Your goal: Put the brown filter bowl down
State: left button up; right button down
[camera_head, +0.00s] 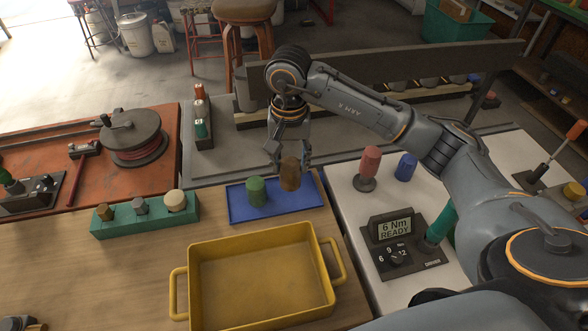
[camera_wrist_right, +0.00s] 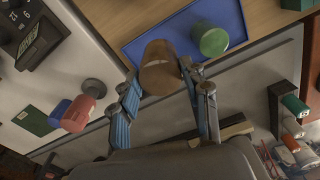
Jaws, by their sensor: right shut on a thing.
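The brown filter bowl (camera_head: 290,174) is between the fingers of my right gripper (camera_head: 290,168), which is shut on it. It is upright at the right part of the blue tray (camera_head: 236,208). I cannot tell whether its base touches the tray. A green bowl (camera_head: 256,191) stands on the tray just left of it. In the right wrist view the brown bowl (camera_wrist_right: 160,68) sits between the blue fingertips (camera_wrist_right: 160,88), with the green bowl (camera_wrist_right: 211,40) beside it. A dark piece at the head view's bottom left corner may be my left gripper (camera_head: 22,324); its fingers cannot be made out.
A yellow bin (camera_head: 262,316) stands in front of the blue tray. A teal block (camera_head: 145,216) with several fittings is to the left. A red bowl (camera_head: 369,164), a blue bowl (camera_head: 405,167) and a torque display (camera_head: 394,228) are on the white surface right. A grey rail runs behind.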

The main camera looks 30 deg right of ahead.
jog(key=w+d+f, duration=0.1)
jog(key=f, duration=0.1)
jog(key=f+p, duration=0.1)
jog(key=f, duration=0.1)
jog(key=w+d+f, duration=0.1)
jog(key=f, duration=0.2)
jog(key=shift+w+d+p, duration=0.3)
jog(key=shift+d+p, duration=0.05)
jog(key=shift+p, duration=0.05)
jog(key=shift+f, duration=0.5)
pick_arm(q)
jog(key=shift+w+r, duration=0.3)
jog(key=shift+r, duration=0.25)
jog(key=shift+w+r, duration=0.3)
jog(key=shift+r, duration=0.2)
pick_arm(e)
jog(key=shift+f, duration=0.1)
jog(key=c, duration=0.7)
grip_release()
pick_arm(q)
jog(key=shift+f, duration=0.15)
pick_arm(e)
jog(key=shift+o, duration=0.2)
